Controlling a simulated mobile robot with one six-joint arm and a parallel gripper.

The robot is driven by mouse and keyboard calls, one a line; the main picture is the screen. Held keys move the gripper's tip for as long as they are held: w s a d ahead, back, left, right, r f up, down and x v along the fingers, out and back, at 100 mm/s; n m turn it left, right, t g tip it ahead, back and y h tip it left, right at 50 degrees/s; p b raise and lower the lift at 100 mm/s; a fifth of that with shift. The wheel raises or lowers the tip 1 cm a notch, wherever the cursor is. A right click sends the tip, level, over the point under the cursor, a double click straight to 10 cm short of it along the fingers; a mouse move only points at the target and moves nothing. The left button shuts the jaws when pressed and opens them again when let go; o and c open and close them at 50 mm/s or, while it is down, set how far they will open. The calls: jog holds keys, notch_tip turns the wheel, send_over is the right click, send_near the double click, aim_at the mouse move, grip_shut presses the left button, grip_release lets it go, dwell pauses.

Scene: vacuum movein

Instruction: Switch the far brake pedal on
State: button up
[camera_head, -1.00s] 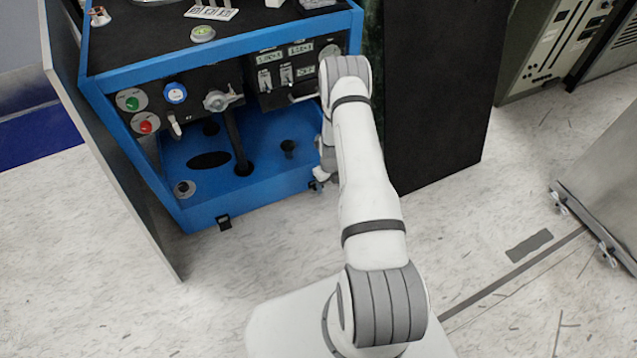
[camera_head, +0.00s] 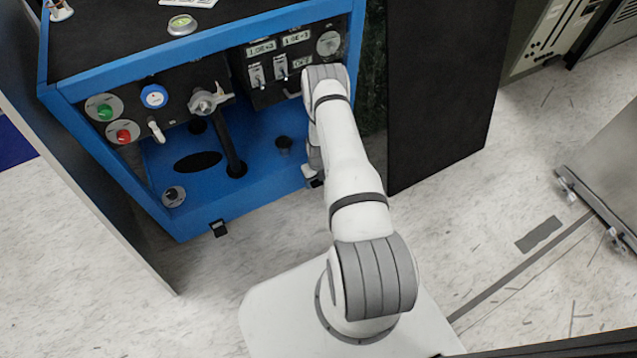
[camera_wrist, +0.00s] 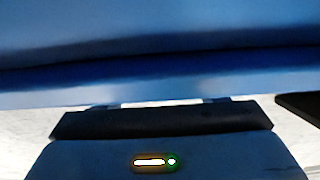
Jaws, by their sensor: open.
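The blue cabinet (camera_head: 262,200) stands ahead with its open front towards me. A small black pedal-like tab (camera_head: 219,228) sticks out at its lower front edge, left of my arm. It is too small to tell whether it is on or off. My gripper (camera_head: 313,178) is low at the cabinet's front right corner, mostly hidden by my arm. Its fingertips do not show clearly, and I see nothing held. Any pedal at that corner is hidden. The wrist view shows a blurred blue surface (camera_wrist: 160,30) very close, above a dark bar (camera_wrist: 160,118) and a housing with a lit mark.
The cabinet has a control panel (camera_head: 180,105) with a green button, a red button and a blue knob. A dark panel (camera_head: 440,90) stands right of my arm. A grey wheeled unit (camera_head: 610,150) is at the right.

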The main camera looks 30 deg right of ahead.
jog(key=shift+d+f, duration=0.1)
jog(key=shift+f, duration=0.85)
jog(key=shift+c, duration=0.4)
